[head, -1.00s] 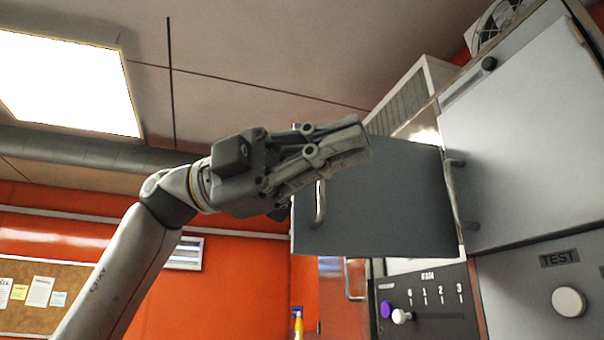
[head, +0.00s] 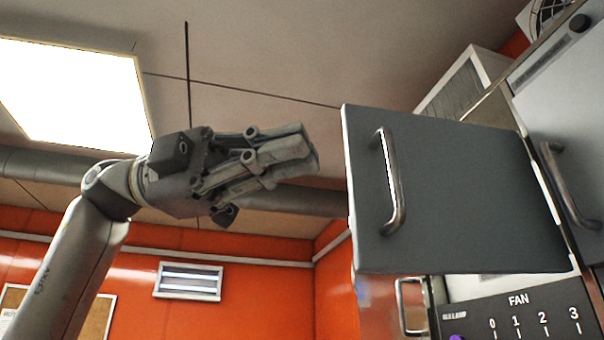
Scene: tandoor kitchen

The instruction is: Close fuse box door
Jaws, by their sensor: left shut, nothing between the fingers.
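The fuse box door (head: 460,200) is a grey panel standing open, swung out toward the left from the cabinet at the right. Its metal handle (head: 391,182) is on the panel's left part. My left gripper (head: 312,156) is shut and empty. In the picture its fingertips are just left of the door's free edge, with a visible gap. The inside of the fuse box is mostly hidden behind the door. My right gripper does not show.
A second grey door with a handle (head: 567,185) is at the right edge. Below the fuse box door is a fan control panel (head: 520,312) with numbered settings. A wall vent (head: 189,281) and ceiling light (head: 75,92) are at the left.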

